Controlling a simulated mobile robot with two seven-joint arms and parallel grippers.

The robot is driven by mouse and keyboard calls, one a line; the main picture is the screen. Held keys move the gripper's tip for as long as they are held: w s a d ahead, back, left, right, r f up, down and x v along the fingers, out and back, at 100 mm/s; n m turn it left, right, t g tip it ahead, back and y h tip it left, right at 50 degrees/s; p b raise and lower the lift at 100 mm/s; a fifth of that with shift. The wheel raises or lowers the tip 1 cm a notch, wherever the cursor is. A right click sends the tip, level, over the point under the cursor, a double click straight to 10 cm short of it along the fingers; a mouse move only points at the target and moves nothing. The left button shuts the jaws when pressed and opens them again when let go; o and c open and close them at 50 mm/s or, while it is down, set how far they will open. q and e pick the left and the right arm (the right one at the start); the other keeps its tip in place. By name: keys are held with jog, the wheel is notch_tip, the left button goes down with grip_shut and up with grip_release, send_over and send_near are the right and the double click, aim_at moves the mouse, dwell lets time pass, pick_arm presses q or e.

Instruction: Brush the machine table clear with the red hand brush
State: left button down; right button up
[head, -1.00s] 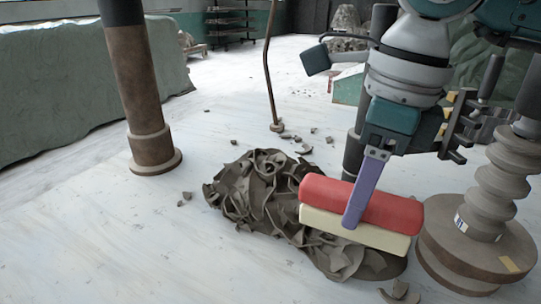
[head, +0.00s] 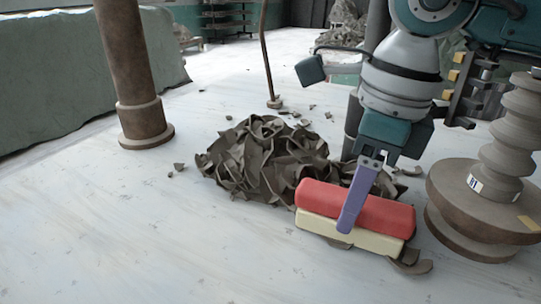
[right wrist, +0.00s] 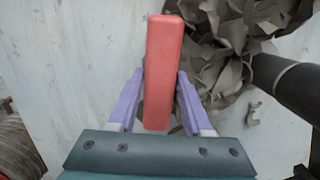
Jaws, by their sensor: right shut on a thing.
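The red hand brush (head: 380,213) has a red back and a cream lower part. My right gripper (head: 357,197) is shut on it, with a purple finger across its near side. In the right wrist view the brush (right wrist: 163,62) lies between the two purple fingers of the gripper (right wrist: 158,100). The brush is at the near right side of a heap of grey-brown clay trimmings (head: 262,158). A few trimmings (head: 412,263) lie at its near right end. The white machine table (head: 150,240) lies beneath. My left gripper is not in view.
A brown column (head: 128,75) stands at the left. A ribbed grey-brown post on a round base (head: 478,195) stands close to the right of the brush. A thin rod (head: 266,55) rises behind the heap. Small crumbs lie around it. The table's near left is mostly clear.

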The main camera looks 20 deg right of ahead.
jog(key=c, duration=0.6)
jog(key=shift+f+b, duration=0.25)
jog(key=shift+b, duration=0.05)
